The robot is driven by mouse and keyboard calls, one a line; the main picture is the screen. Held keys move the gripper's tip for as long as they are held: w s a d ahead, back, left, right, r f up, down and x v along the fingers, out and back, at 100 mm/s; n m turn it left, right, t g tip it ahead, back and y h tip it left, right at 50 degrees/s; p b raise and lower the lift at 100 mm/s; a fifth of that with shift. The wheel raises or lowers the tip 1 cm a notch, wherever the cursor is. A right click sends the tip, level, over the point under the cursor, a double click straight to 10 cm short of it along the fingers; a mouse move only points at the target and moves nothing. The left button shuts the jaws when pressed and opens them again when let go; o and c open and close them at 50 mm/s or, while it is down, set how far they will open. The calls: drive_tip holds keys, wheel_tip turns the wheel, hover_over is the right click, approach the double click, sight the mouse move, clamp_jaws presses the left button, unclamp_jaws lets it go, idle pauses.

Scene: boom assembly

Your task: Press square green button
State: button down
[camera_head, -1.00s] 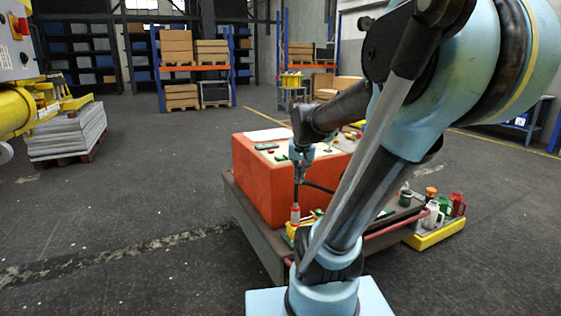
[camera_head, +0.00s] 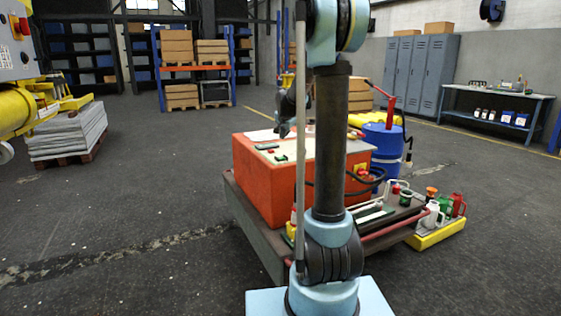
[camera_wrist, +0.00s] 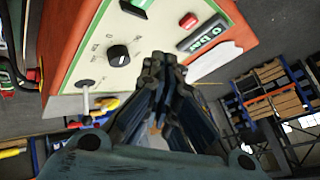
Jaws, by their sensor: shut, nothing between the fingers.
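The orange control box (camera_head: 262,190) has a pale panel on top, which also fills the upper part of the wrist view (camera_wrist: 150,32). A small green button (camera_head: 281,157) shows on the panel in the head view. In the wrist view a green button on a black base (camera_wrist: 138,5) is cut by the top edge; its full shape is hidden. My gripper (camera_head: 283,131) is above the far part of the panel. Its fingers (camera_wrist: 162,62) are together and empty in the wrist view, apart from the green button.
The panel carries a red button (camera_wrist: 188,20), a dark display (camera_wrist: 202,34), a black knob (camera_wrist: 118,55) and a lever (camera_wrist: 85,97). A white sheet (camera_wrist: 214,58) lies at its edge. A blue barrel (camera_head: 383,145) stands behind the box. Open floor lies left.

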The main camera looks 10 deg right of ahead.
sight(283, 157)
drive_tip(key=w, duration=0.3)
drive_tip(key=shift+w+f+m, duration=0.1)
drive_tip(key=shift+f+m, duration=0.1)
drive_tip(key=shift+m, duration=0.1)
drive_tip(key=shift+f, duration=0.1)
drive_tip(key=shift+f, duration=4.3)
drive_tip(key=shift+f, duration=0.15)
drive_tip(key=shift+f, duration=0.2)
drive_tip(key=shift+f, duration=0.5)
drive_tip(key=shift+r, duration=0.95)
